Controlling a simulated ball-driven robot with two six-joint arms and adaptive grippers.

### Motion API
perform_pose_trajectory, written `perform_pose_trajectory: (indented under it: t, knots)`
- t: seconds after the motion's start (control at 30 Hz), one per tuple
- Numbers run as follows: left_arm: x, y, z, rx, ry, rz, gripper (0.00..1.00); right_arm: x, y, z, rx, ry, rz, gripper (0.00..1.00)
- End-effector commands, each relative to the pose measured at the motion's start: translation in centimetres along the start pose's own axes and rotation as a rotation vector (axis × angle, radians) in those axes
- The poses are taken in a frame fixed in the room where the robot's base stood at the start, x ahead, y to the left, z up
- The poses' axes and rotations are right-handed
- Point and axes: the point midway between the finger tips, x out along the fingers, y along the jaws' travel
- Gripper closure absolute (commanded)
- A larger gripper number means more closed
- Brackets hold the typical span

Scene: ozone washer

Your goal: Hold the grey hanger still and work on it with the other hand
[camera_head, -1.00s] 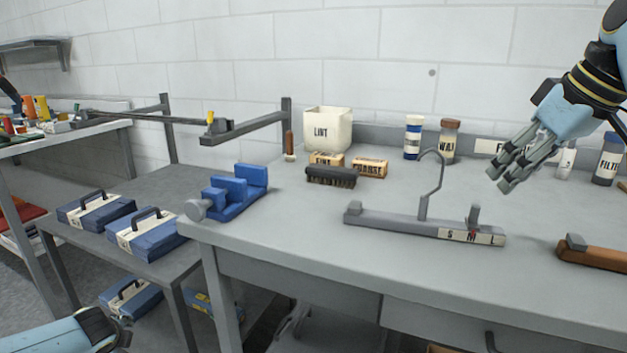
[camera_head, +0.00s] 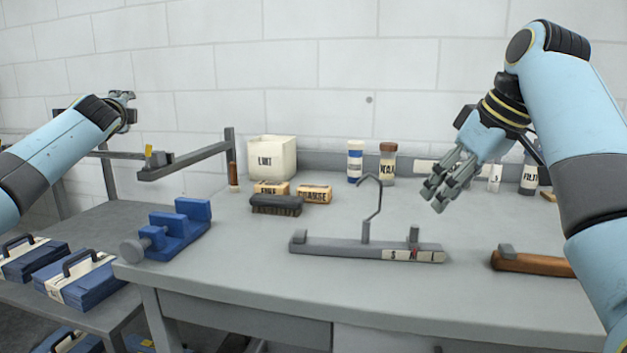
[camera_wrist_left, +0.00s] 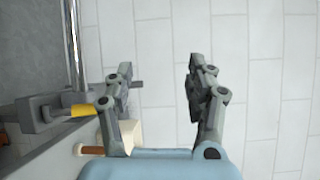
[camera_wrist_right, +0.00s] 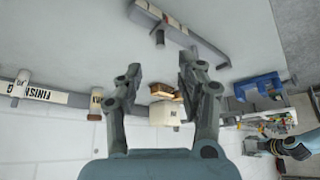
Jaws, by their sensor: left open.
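The grey hanger (camera_head: 345,249) lies on the workbench with its wire hook standing up and a lettered size strip at the right end of its bar. It also shows at the top of the right wrist view (camera_wrist_right: 180,28). My right gripper (camera_head: 437,194) is open and empty, above the bench to the right of the hook, apart from the hanger. My left gripper (camera_head: 124,97) is raised at the left, far from the hanger. In the left wrist view its fingers (camera_wrist_left: 160,75) stand apart with nothing between them.
A blue stepped block (camera_head: 180,232) sits at the bench's left edge. A dark brush (camera_head: 276,206), two labelled blocks and a LINT bin (camera_head: 272,157) stand behind. A brown wooden hanger (camera_head: 530,262) lies at right. A rail (camera_head: 185,163) juts out near my left arm.

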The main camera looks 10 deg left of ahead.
Motion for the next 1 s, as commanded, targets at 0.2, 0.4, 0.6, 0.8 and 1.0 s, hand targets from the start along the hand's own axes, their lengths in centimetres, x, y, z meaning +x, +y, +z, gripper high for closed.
perform_pose_trajectory:
  t: [0.2, 0.4, 0.6, 0.8, 1.0]
  knots:
    - [-0.3, -14.0, -2.2, -0.17, 0.046, -0.217, 0.44, 0.0, 0.0, 0.0, 0.0, 0.0, 0.0, 0.62]
    - [-2.0, -24.4, -3.1, -0.299, 0.085, -0.369, 0.44, 0.0, 0.0, 0.0, 0.0, 0.0, 0.0, 0.62]
    - [-2.1, -23.4, -9.4, -0.412, 0.066, -0.149, 0.44, 0.0, 0.0, 0.0, 0.0, 0.0, 0.0, 0.62]
    - [-3.2, -14.6, -16.4, -0.373, 0.062, 0.199, 0.44, 0.0, 0.0, 0.0, 0.0, 0.0, 0.0, 0.62]
    - [-8.3, -5.8, -24.6, -0.264, 0.116, 0.585, 0.44, 0.0, 0.0, 0.0, 0.0, 0.0, 0.0, 0.62]
